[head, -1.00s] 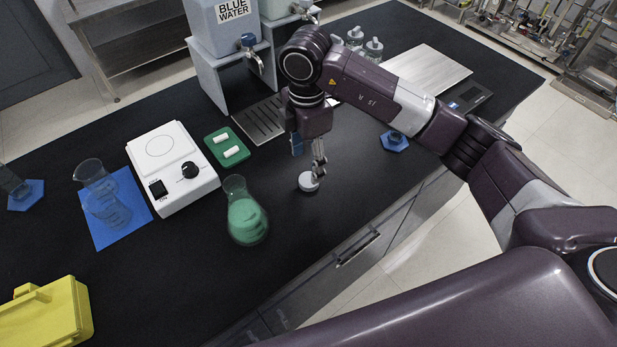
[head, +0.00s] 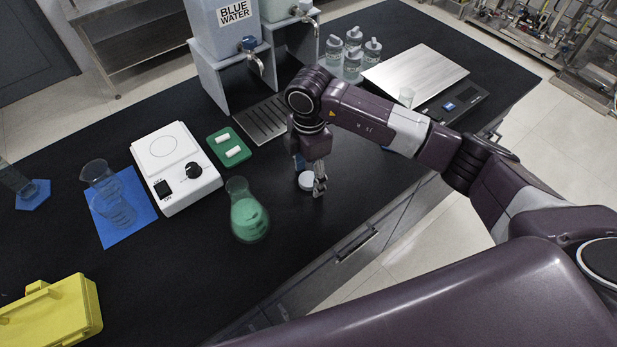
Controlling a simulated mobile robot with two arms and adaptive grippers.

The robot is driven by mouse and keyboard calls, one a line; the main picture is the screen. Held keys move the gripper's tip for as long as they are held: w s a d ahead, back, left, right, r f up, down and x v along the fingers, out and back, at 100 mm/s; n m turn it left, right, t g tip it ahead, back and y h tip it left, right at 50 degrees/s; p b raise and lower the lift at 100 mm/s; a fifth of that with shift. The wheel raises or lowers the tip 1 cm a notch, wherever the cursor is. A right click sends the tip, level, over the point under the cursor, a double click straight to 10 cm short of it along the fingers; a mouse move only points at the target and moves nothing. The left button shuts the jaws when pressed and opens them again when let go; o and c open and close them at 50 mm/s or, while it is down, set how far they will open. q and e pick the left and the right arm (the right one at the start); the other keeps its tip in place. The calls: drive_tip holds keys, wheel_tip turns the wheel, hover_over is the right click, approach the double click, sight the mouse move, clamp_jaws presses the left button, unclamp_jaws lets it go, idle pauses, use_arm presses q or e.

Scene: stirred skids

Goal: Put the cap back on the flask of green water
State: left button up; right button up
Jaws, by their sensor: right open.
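The flask of green water (head: 248,216) stands uncapped on the black bench, left of my right gripper. A small white cap (head: 306,181) lies on the bench to the right of the flask. My right gripper (head: 317,186) points down at the cap, its fingers open and close around or beside it. I cannot tell whether a finger touches the cap. The wrist hides part of the area behind it. My left gripper is not in view.
Left of the flask are a white stirrer (head: 176,170), a green tray (head: 225,141) with white bars, a blue mat (head: 133,228) with beakers and a yellow box (head: 52,312). Behind stand the blue water tank (head: 222,28), bottles (head: 352,62) and a balance (head: 415,68). The bench front is clear.

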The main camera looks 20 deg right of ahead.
drive_tip(key=c, duration=0.8)
drive_tip(key=shift+r, duration=0.2)
wheel_tip(320, 180, up, 10)
drive_tip(key=b, duration=0.3)
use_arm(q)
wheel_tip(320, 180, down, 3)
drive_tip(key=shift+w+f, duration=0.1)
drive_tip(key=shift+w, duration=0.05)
use_arm(e)
wheel_tip(320, 180, up, 10)
hover_over(309, 178)
drive_tip(key=shift+s+f, duration=0.1)
drive_tip(key=shift+f, duration=0.05)
